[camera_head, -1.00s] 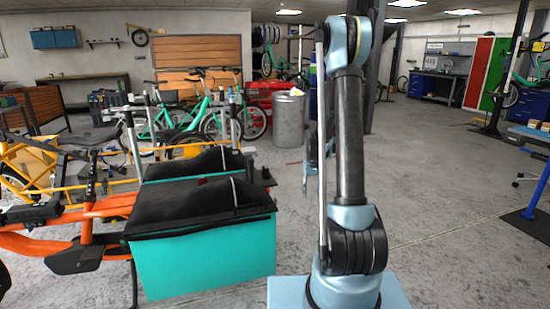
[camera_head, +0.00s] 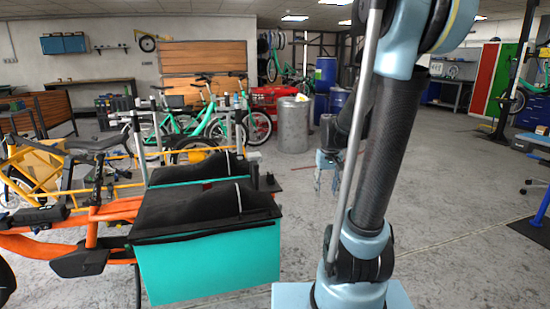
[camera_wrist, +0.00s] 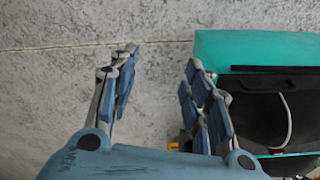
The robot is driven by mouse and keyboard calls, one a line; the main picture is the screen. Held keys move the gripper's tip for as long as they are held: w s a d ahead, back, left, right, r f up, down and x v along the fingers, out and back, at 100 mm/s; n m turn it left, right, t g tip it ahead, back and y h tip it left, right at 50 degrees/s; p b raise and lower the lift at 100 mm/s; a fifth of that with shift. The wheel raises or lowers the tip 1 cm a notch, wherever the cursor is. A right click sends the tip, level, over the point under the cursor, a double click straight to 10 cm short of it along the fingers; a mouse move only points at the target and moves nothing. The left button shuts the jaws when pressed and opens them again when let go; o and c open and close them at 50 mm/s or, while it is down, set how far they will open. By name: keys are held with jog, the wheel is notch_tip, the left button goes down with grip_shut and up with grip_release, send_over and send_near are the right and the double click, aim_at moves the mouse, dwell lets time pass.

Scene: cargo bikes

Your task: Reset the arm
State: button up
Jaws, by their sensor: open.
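My gripper (camera_wrist: 161,62) is open and empty in the wrist view, its two blue-grey fingers spread over bare concrete floor. In the head view my gripper (camera_head: 328,178) hangs low behind my arm, partly hidden by the arm links. It is to the right of the cargo bike's teal box (camera_head: 208,262) and apart from it. The teal box also shows at the right of the wrist view (camera_wrist: 255,48), beside the right finger.
The orange cargo bike (camera_head: 115,210) with a black cover (camera_head: 195,207) on its box stands at the left. A metal bin (camera_head: 293,125) and blue barrels (camera_head: 325,75) stand behind. A red and green locker (camera_head: 490,75) is at the far right. Floor (camera_head: 450,200) at right is open.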

jog(key=s+f+t, duration=0.1)
jog(key=s+f, duration=0.1)
jog(key=s, duration=1.8)
jog(key=shift+f, duration=0.3)
jog(key=shift+c, duration=1.3)
jog(key=shift+a, duration=0.15)
